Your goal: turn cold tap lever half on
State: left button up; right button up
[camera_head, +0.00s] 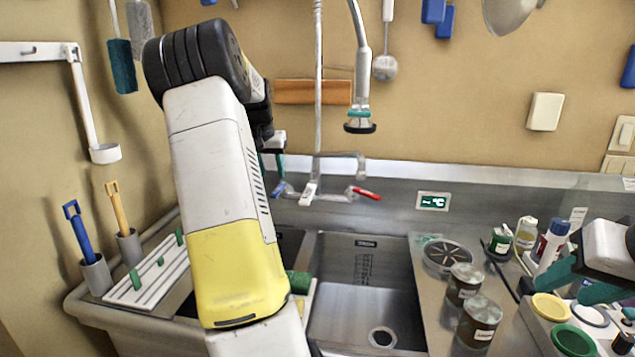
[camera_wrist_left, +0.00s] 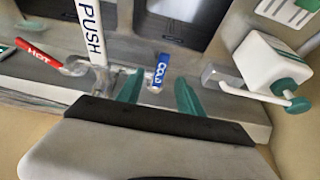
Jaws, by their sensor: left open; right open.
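The cold tap lever (camera_wrist_left: 159,72) is blue with "COLD" on it and lies between the two fingertips of my left gripper (camera_wrist_left: 158,92) in the left wrist view. The green fingers stand apart on either side of it; I cannot tell if either touches it. In the head view my left arm hides most of this gripper, and a bit of the blue lever (camera_head: 283,190) shows below its fingers. The hot tap lever (camera_head: 367,193) is red and also shows in the left wrist view (camera_wrist_left: 38,53). My right gripper (camera_head: 574,284) is open at the right.
A white lever marked "PUSH" (camera_wrist_left: 92,32) stands close beside the cold lever. The sink basin (camera_head: 350,300) lies below the taps. Jars (camera_head: 480,320) and bottles (camera_head: 552,240) stand on the right counter. A white dispenser (camera_wrist_left: 270,62) is near the left gripper.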

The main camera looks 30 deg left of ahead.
aim_at(275, 192)
pick_arm(q)
jog(key=x, duration=0.8)
jog(key=shift+w+a+f, duration=0.1)
jog(key=shift+w+a, duration=0.1)
jog(key=shift+a, duration=0.15)
grip_shut()
dwell(1.1)
